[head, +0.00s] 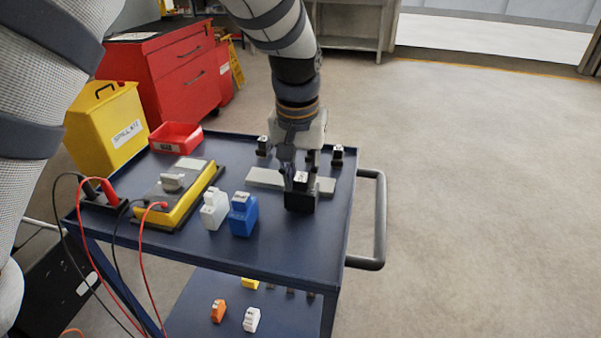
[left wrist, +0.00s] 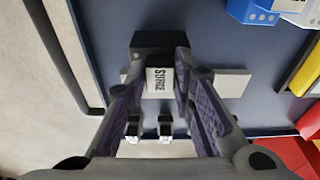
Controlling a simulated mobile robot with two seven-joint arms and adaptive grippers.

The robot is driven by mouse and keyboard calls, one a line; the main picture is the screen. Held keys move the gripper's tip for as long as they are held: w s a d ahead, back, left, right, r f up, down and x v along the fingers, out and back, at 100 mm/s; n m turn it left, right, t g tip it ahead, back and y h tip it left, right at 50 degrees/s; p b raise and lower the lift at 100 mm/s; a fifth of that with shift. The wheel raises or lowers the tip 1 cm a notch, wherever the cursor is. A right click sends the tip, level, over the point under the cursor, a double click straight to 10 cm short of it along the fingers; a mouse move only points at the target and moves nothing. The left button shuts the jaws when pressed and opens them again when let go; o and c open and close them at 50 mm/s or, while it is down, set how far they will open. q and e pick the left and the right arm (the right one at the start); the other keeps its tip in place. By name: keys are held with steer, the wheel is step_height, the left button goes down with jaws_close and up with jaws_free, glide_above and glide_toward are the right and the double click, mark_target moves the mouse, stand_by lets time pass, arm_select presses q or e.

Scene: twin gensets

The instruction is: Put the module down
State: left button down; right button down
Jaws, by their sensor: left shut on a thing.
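My left gripper (head: 299,172) points down over the right half of the blue cart's top (head: 265,258). It is shut on a dark module (head: 300,201) with a white top face. In the left wrist view the module (left wrist: 150,42) sits between the two fingertips (left wrist: 159,72), and its white label reads SURGE. The module is at or just above the cart top, beside a flat grey plate (head: 265,178); I cannot tell whether it touches the surface. The fingers hide part of the plate. My right gripper is not in view.
A white block (head: 214,211) and a blue block (head: 242,215) stand left of the module. Small dark pieces (head: 337,155) stand behind it. A yellow-edged unit (head: 180,195) with cables and a red bin (head: 175,137) occupy the left. The cart's handle (head: 380,220) is at right.

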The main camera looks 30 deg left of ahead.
arm_select(q)
steer(key=c, duration=1.8)
jaws_free()
steer(key=shift+w+f, duration=0.15)
steer(key=o, duration=0.4)
steer(key=shift+o, duration=0.2)
step_height(320, 180, up, 12)
steer(key=s, duration=0.2)
steer(key=shift+d+p, duration=0.25)
steer(key=shift+p, duration=0.2)
